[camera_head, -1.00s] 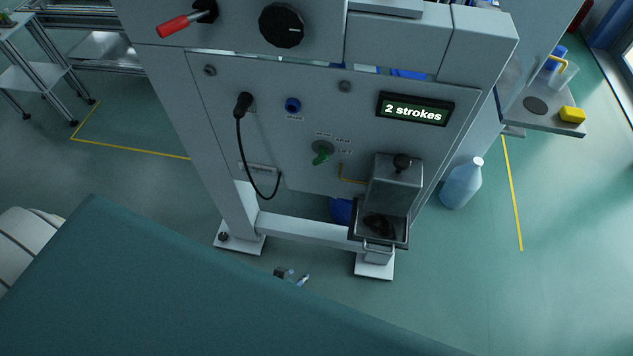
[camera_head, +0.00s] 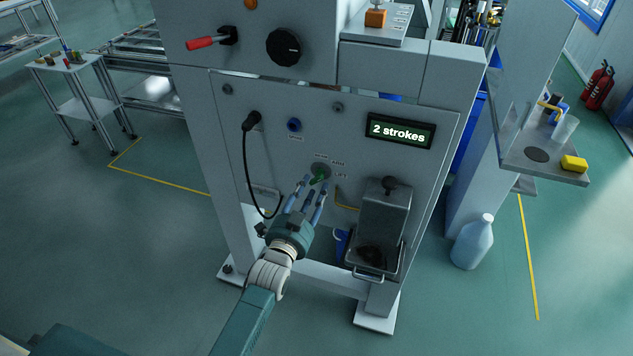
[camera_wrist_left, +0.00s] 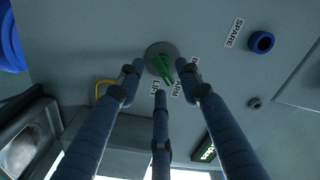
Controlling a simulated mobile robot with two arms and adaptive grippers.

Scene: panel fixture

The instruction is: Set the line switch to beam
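The line switch (camera_head: 320,173) is a green handle on a round grey disc on the panel face. It also shows in the left wrist view (camera_wrist_left: 162,66). Labels reading LIFT and ARM sit beside it in that view; a further label is partly hidden by a finger. I cannot tell which label the handle points at. My left gripper (camera_head: 314,187) is just below and in front of the switch, with its three fingers spread. In the left wrist view the gripper (camera_wrist_left: 162,85) has its fingers apart around the handle's line, holding nothing. My right gripper is not in view.
A black cable (camera_head: 246,170) hangs left of the switch. A blue socket (camera_head: 294,125) is above left, and a display (camera_head: 400,131) reads "2 strokes". A jug (camera_head: 472,243) stands on the floor.

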